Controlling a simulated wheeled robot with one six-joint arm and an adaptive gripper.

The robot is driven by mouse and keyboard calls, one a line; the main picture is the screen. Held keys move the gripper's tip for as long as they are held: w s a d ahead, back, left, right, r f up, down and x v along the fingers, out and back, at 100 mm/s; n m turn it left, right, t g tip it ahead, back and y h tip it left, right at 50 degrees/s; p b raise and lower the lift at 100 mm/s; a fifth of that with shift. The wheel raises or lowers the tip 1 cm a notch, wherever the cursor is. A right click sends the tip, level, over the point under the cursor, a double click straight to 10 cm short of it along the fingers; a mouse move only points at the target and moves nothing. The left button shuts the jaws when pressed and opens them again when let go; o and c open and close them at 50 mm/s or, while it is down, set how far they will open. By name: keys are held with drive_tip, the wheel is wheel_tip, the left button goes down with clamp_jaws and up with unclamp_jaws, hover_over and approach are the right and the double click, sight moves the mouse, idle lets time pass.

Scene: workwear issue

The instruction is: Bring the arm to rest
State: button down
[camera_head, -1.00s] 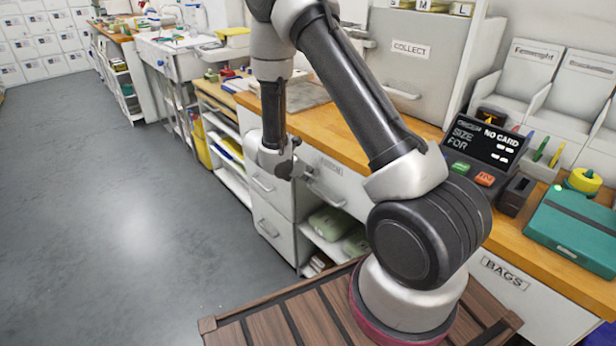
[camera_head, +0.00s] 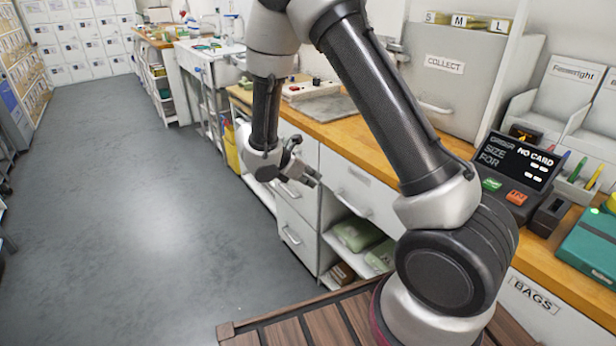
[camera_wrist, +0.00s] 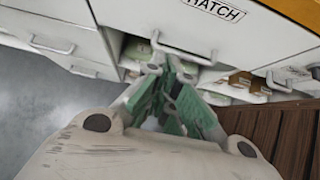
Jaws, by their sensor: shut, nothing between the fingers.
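My arm rises from its base and bends over at the top, with the forearm hanging down in the head view. My gripper (camera_head: 308,174) is at its lower end, in front of the white drawers under the wooden counter, beside the open shelf. In the wrist view my gripper (camera_wrist: 172,85) has its green-padded fingers together and holds nothing. The fingers point toward a drawer handle (camera_wrist: 183,50) below the word HATCH. I cannot tell the exact gap to the drawer front.
The wooden counter (camera_head: 345,132) carries a card terminal (camera_head: 512,170) and a teal box (camera_head: 592,245) on the right. A COLLECT bin (camera_head: 445,85) stands behind. Folded green items (camera_head: 357,234) lie on the open shelf. The grey floor (camera_head: 130,200) at left is clear.

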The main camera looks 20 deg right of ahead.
drive_tip(key=s+d+r+m+y, duration=0.2)
drive_tip(key=s+r+m+y, duration=0.1)
drive_tip(key=s+r+m, duration=0.4)
drive_tip(key=s+d+r+m+t+y, duration=0.1)
drive_tip(key=s+d+r+m+y, duration=0.1)
drive_tip(key=s+r+m, duration=0.5)
drive_tip(key=s+d+r+m+t+y, duration=0.1)
drive_tip(key=s+d+r+m+y, duration=0.2)
drive_tip(key=s+r+m, duration=0.4)
drive_tip(key=s+d+r, duration=0.1)
drive_tip(key=s+r, duration=0.5)
drive_tip(key=s, duration=0.1)
drive_tip(key=shift+s+d+y, duration=0.15)
drive_tip(key=shift+s+y, duration=0.1)
drive_tip(key=shift+y, duration=0.05)
